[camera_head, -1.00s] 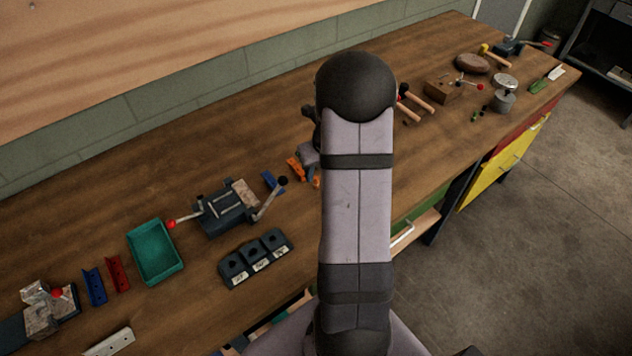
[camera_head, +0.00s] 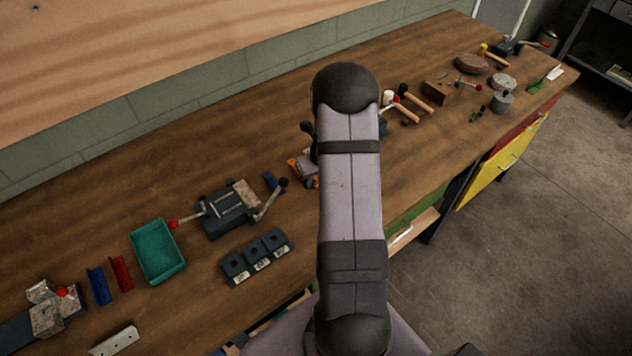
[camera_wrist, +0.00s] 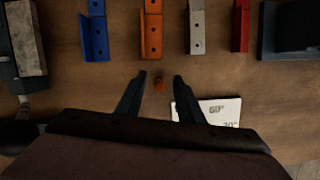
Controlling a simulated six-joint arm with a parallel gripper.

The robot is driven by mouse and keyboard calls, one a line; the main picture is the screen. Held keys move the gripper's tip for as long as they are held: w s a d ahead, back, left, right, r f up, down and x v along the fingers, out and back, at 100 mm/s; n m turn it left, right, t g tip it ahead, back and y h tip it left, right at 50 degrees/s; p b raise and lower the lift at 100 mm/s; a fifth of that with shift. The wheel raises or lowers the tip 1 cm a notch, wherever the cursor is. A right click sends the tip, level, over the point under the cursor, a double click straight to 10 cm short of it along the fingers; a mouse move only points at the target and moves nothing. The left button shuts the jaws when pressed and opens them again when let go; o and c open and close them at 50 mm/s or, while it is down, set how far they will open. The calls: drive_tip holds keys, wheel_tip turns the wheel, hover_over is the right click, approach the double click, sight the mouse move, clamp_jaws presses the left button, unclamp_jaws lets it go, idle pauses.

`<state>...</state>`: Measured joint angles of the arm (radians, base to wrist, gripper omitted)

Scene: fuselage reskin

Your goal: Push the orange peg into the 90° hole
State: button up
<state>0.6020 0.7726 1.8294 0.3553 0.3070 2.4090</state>
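In the head view my own arm hides the gripper, and I cannot pick out the peg there for certain. Three dark blocks with holes (camera_head: 257,254) stand in a row at the bench front in the head view. Their white labels are too small to read, so I cannot tell which is 90°.
An orange bracket (camera_wrist: 151,28), blue bracket (camera_wrist: 94,32), grey bracket (camera_wrist: 197,27) and red bracket (camera_wrist: 241,25) lie beyond the fingers. A white angle card (camera_wrist: 218,108) lies close by the right finger. A vise (camera_head: 228,208) and green tray (camera_head: 157,250) stand left on the bench.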

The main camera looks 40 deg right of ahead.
clamp_jaws()
wheel_tip(320, 180, up, 10)
drive_tip(key=shift+r+b, duration=0.1)
drive_tip(key=shift+b, duration=0.9)
